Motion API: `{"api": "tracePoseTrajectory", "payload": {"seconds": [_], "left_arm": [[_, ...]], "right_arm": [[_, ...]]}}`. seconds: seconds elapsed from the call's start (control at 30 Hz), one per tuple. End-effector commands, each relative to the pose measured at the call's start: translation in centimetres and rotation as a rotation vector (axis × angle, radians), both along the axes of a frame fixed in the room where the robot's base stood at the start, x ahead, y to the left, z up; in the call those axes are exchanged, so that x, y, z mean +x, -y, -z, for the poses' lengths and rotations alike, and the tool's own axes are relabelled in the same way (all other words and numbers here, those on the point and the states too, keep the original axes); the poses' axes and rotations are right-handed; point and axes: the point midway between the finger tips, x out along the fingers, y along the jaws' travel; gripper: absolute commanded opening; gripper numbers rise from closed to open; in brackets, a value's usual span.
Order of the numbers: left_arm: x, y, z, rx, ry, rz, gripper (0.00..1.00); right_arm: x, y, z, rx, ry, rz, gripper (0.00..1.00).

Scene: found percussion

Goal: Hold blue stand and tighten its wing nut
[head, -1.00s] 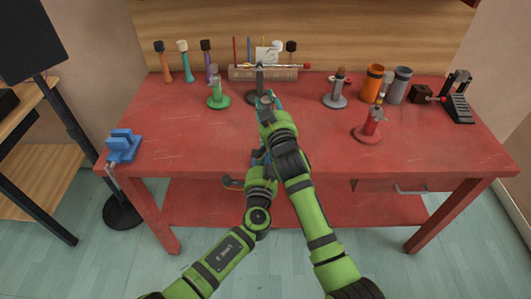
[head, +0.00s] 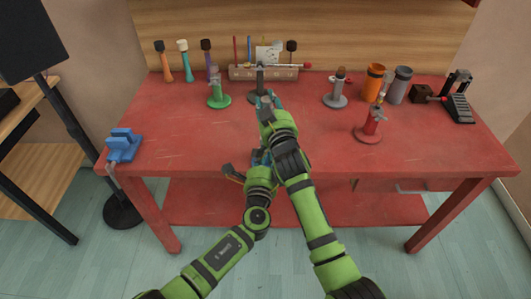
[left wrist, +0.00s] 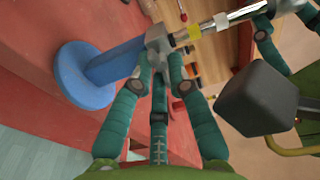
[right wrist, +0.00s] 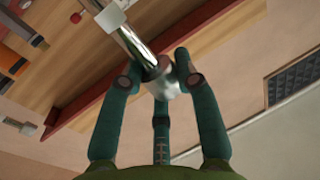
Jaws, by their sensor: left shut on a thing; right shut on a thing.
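The blue stand shows in the left wrist view, its round base (left wrist: 82,76) at the left and its post tilted toward the upper right. My left gripper (left wrist: 160,68) is shut on the upper end of the stand, by its grey collar. In the head view my left gripper (head: 262,160) is low at the table's front edge, mostly behind my right arm. My right gripper (head: 267,100) is above and beyond it. In the right wrist view my right gripper (right wrist: 160,82) is shut on a silvery metal piece (right wrist: 159,88) at a rod's end. I cannot make out the wing nut's shape.
The red table (head: 200,130) is clear around my arms. A green stand (head: 218,98), a grey stand (head: 336,97) and a red stand (head: 370,128) stand on it. A blue clamp (head: 123,146) sits at the left edge. A dark block (left wrist: 258,98) is close in the left wrist view.

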Motion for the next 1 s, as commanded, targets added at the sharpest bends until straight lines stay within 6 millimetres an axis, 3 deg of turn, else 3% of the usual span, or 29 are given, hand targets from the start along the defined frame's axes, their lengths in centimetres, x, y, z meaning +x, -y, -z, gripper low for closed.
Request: {"api": "tracePoseTrajectory", "payload": {"seconds": [0.33,0.37,0.4,0.77,1.0], "left_arm": [[-0.3,0.3,0.5,0.004,-0.010,0.008,0.00],[-0.3,0.3,0.5,0.004,-0.010,0.008,0.25],[-0.3,0.3,0.5,0.004,-0.009,0.008,0.38],[-0.2,0.0,0.2,0.002,-0.004,0.001,0.38],[-3.1,-0.3,0.3,0.000,-0.006,0.002,0.38]], "right_arm": [[0.0,-0.2,-0.2,0.006,0.003,-0.003,0.00],[0.0,-0.2,-0.2,0.006,0.003,-0.003,0.00],[0.0,-0.2,-0.2,0.006,0.003,-0.003,0.00],[0.0,0.0,-0.1,0.003,0.002,-0.001,0.00],[0.0,0.0,-0.1,0.000,0.001,0.000,0.00]]}}
